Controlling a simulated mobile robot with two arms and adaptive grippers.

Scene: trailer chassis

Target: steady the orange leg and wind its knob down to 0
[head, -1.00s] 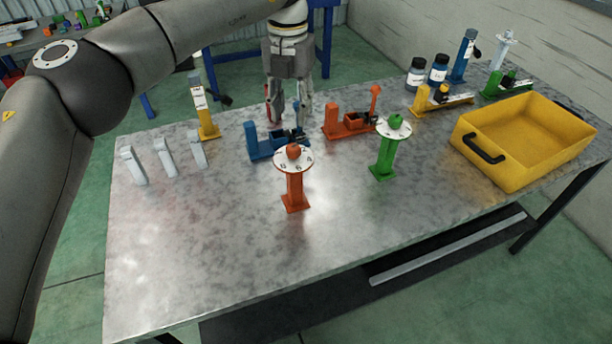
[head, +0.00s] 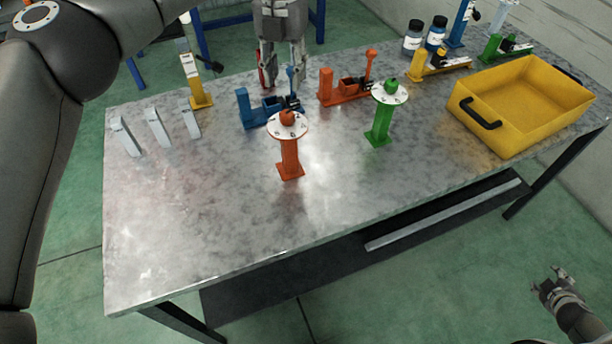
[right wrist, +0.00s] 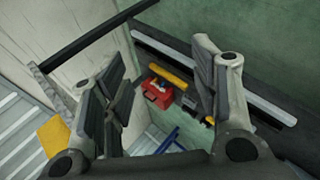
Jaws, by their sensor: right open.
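The orange leg (head: 290,158) stands upright on the table. It has a round white dial plate (head: 277,127) with marks and an orange knob (head: 287,117) on top. The dial reading is too small to tell. My left gripper (head: 282,82) points down behind the orange leg, near the blue vise-like stand. Its fingers are apart, with nothing seen between them, and it does not touch the leg. My right gripper (head: 551,283) is open and empty at the lower right, off the table's front side. Its spread fingers also show in the right wrist view (right wrist: 165,85).
A green leg (head: 380,125) with a similar dial stands to the right. Blue (head: 246,108) and orange (head: 326,87) vise-like stands are behind. A yellow bin (head: 520,140) is at the right. Several grey pieces (head: 157,128) stand at the left. The table's front is clear.

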